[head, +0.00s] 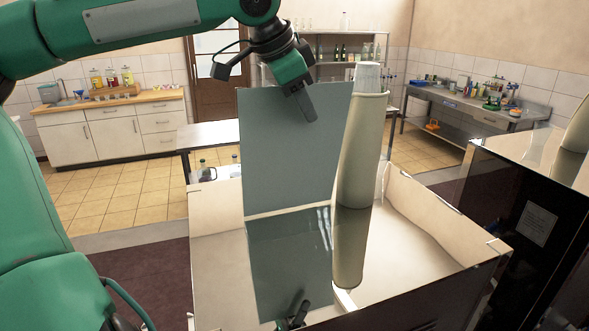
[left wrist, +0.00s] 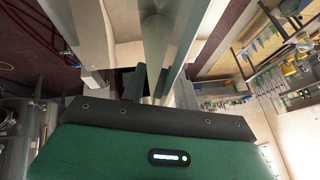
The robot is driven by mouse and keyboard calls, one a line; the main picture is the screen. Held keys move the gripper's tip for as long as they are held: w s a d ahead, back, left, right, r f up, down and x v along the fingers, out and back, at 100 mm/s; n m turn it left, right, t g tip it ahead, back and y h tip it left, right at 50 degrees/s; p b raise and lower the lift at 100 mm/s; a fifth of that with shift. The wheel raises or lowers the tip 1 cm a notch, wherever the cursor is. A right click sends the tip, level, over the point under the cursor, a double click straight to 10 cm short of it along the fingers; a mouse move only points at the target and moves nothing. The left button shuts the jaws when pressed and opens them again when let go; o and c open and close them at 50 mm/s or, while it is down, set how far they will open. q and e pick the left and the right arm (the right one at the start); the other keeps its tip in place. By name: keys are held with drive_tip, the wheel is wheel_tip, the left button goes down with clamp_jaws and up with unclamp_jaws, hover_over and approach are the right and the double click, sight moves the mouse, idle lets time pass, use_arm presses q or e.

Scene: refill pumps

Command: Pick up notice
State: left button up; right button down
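The notice looks like a plain grey-green upright panel (head: 270,150) in the middle of the head view, its face blank from this side. A thin pale strip shows between its lower edge and its reflection in the shiny counter. My left gripper (head: 308,103) reaches it from above, with one finger in front of the panel near its top right; the other finger is hidden behind it. In the left wrist view the fingers (left wrist: 149,86) stand close together with the panel's pale edge between them, so the gripper appears shut on it. My right gripper is not in view.
A tall cream cylinder (head: 357,170) holding white cups stands close to the panel's right on the glossy counter (head: 215,260). A dark machine with a shiny top (head: 530,155) stands at the right. The counter's left part is clear. Side benches and shelves lie farther back.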

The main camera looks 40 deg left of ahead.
use_arm(q)
drive_tip(key=shift+s+d+r, duration=0.1)
drive_tip(key=shift+s, duration=0.05)
drive_tip(key=shift+f, duration=0.2)
clamp_jaws()
idle(0.4)
idle(0.9)
